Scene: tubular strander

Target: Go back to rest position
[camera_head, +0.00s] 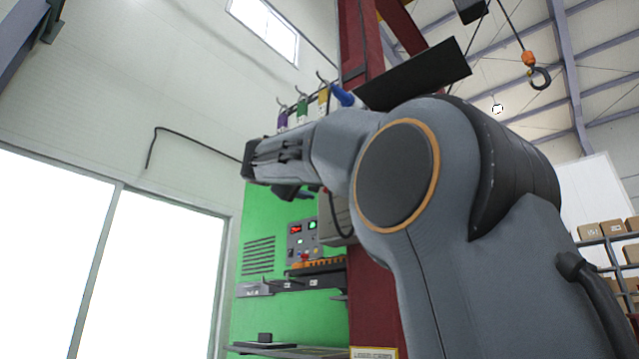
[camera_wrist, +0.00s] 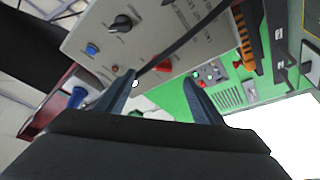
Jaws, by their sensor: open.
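My gripper (camera_wrist: 161,84) shows in the wrist view with its two dark fingers apart and nothing between them. Behind the fingers is a grey control box (camera_wrist: 150,40) with a black knob, a blue button and red buttons. In the head view my arm is raised and bent to the left, in front of the green machine panel (camera_head: 262,225) and the red column (camera_head: 372,290). My gripper (camera_head: 290,192) is small and dark there, partly hidden by the wrist, and its fingers are hard to make out.
A small control panel (camera_head: 302,240) with lit displays sits on the green machine, above a shelf (camera_head: 310,283). Purple, green and yellow items (camera_head: 302,108) hang from hooks behind my arm. A crane hook (camera_head: 540,75) hangs at upper right. Shelves with boxes (camera_head: 612,240) stand at right.

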